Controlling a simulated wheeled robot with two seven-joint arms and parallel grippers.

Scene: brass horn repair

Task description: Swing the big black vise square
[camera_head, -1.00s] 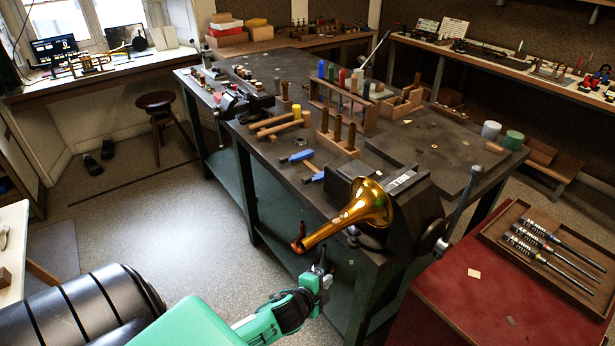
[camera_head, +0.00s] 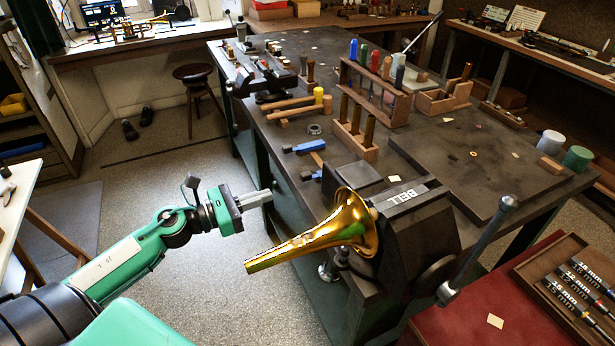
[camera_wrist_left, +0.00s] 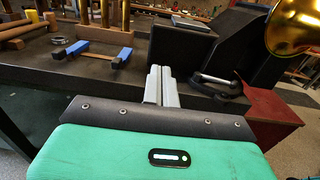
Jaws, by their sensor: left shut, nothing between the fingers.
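The big black vise (camera_head: 425,235) marked "BELL" stands at the near corner of the dark bench (camera_head: 330,150). A brass horn bell (camera_head: 345,222) is at its jaw side, with its narrow end pointing left over the floor. The vise's grey lever (camera_head: 478,250) slants up on the right. In the left wrist view the vise (camera_wrist_left: 235,45) is behind the fingers to the right, with part of the horn bell (camera_wrist_left: 292,28) at the upper right. My left gripper (camera_head: 258,197) is shut and empty, left of the vise and above the horn's narrow end, apart from both. My right gripper is not in view.
A red-topped table (camera_head: 465,322) with a tool tray (camera_head: 565,285) is at the lower right. The floor left of the bench has free room, with a stool (camera_head: 195,75) further back.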

